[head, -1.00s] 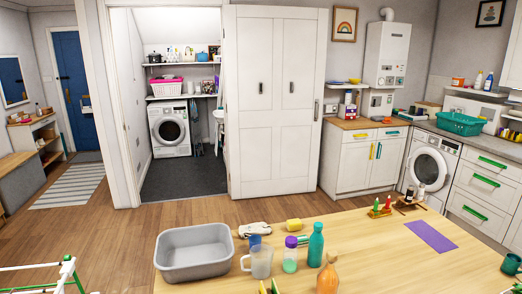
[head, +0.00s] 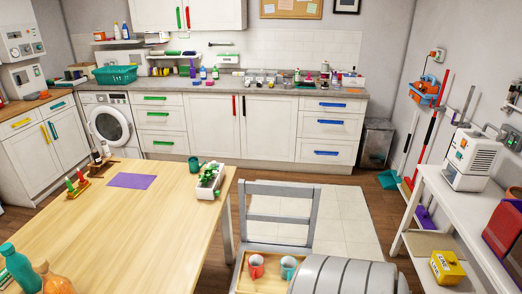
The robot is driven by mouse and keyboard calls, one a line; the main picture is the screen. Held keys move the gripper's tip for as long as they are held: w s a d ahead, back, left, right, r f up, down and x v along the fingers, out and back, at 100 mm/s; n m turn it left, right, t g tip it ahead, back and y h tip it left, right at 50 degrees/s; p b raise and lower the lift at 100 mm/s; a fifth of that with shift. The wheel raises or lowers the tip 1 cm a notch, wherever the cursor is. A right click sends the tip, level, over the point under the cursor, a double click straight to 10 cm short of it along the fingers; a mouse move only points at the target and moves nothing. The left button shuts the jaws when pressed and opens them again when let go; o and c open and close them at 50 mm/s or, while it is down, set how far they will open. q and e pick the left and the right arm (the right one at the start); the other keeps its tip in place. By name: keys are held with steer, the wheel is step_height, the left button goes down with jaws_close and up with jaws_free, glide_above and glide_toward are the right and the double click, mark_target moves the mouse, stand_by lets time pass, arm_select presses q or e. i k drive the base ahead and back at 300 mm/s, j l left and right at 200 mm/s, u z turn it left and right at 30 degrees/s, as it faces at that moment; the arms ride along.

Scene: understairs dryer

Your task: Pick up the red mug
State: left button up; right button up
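The red mug (head: 256,267) stands in a light wooden tray (head: 243,283) at the bottom of the head view. A teal mug (head: 289,267) stands just to its right in the same tray. The tray appears to rest on the seat of a grey chair (head: 281,217), below its backrest.
A white side table (head: 465,215) stands at the right. Pale floor tiles (head: 345,225) lie clear behind the chair.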

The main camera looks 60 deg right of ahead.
mark_target(256, 261)
steer(key=z, duration=2)
